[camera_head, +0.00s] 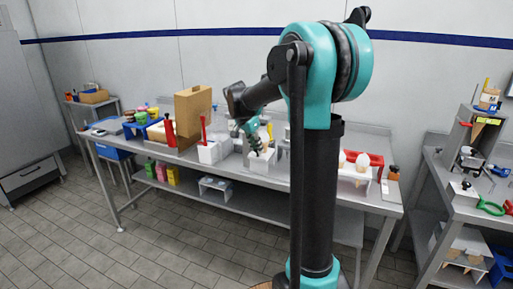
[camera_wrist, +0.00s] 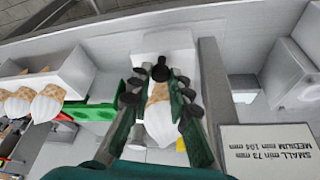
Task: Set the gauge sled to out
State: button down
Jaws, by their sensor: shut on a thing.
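The gauge sled (camera_wrist: 165,42) shows as a white block between grey side rails in the wrist view, with a dark round knob (camera_wrist: 160,70) standing at its near side. My gripper (camera_wrist: 160,82) has its green fingers with black pads on either side of the knob and is shut on it. A cone with a white top (camera_wrist: 158,118) lies between the fingers, nearer the camera; I cannot tell what bears it. In the head view my gripper (camera_head: 256,146) reaches down at a white box on the bench, and the sled there is too small to make out.
A sign (camera_wrist: 270,145) with small and medium lengths lies to the right. More cones (camera_wrist: 47,102) stand in a white rack on the left, beside a green part (camera_wrist: 122,92). In the head view, a brown box (camera_head: 192,115) and red-handled tools stand left along the bench (camera_head: 335,190).

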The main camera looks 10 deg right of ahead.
jog(key=shift+s+d, duration=0.1)
jog(key=s+d, duration=0.7)
jog(key=d, duration=0.2)
jog(key=shift+d, duration=0.4)
jog(key=c, duration=1.5)
grip_release()
jog(key=shift+s+d, duration=0.1)
jog(key=shift+c, duration=0.2)
jog(key=shift+o, duration=0.6)
jog(key=shift+r, duration=0.1)
jog(key=v, duration=1.2)
